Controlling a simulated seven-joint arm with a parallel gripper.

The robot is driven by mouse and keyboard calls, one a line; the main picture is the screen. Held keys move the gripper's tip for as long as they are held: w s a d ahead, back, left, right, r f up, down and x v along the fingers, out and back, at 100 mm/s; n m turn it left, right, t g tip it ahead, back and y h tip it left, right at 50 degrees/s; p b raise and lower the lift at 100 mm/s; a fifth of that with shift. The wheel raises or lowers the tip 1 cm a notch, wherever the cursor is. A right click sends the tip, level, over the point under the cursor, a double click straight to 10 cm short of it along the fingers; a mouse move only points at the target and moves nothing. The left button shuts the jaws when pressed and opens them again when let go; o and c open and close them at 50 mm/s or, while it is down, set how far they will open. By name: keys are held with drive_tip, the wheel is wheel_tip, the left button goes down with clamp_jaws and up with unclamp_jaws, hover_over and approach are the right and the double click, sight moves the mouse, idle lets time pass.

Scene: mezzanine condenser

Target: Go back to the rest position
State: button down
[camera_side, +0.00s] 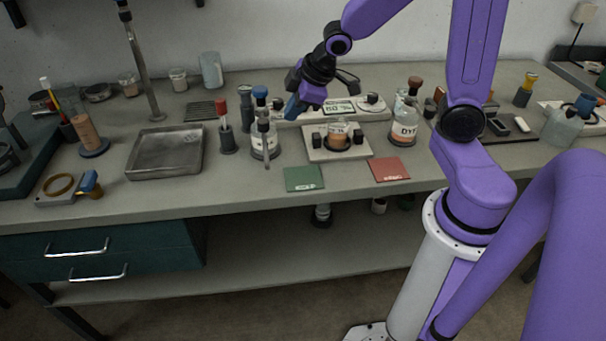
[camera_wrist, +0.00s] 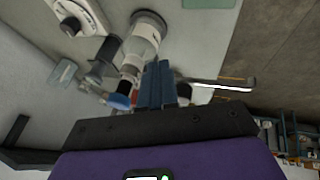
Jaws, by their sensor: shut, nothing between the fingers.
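My gripper (camera_side: 293,108) hangs in the air over the back middle of the grey bench, tilted down to the left. Its fingers are shut with nothing between them. In the wrist view the shut fingers (camera_wrist: 157,85) show as a blue-grey pair in the middle. The blue-capped bottle (camera_side: 263,135) stands just left of and below my gripper in the side view. I cannot tell the exact gap between them.
A beaker on a white plate (camera_side: 316,153), a green card (camera_side: 304,178), a red card (camera_side: 390,169) and a labelled bottle (camera_side: 403,132) lie to the right. A metal tray (camera_side: 137,173) is at left. The bench's front strip is mostly clear.

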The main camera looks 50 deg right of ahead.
drive_tip(key=s+a+n+g, duration=0.1)
drive_tip(key=s+a+g, duration=0.1)
drive_tip(key=s, duration=1)
drive_tip(key=s+a+r+n+g, duration=0.1)
drive_tip(key=s+a+n+g, duration=0.1)
drive_tip(key=s, duration=1)
drive_tip(key=shift+s+a+r+g, duration=0.35)
drive_tip(key=shift+a+g, duration=0.35)
drive_tip(key=shift+a, duration=0.2)
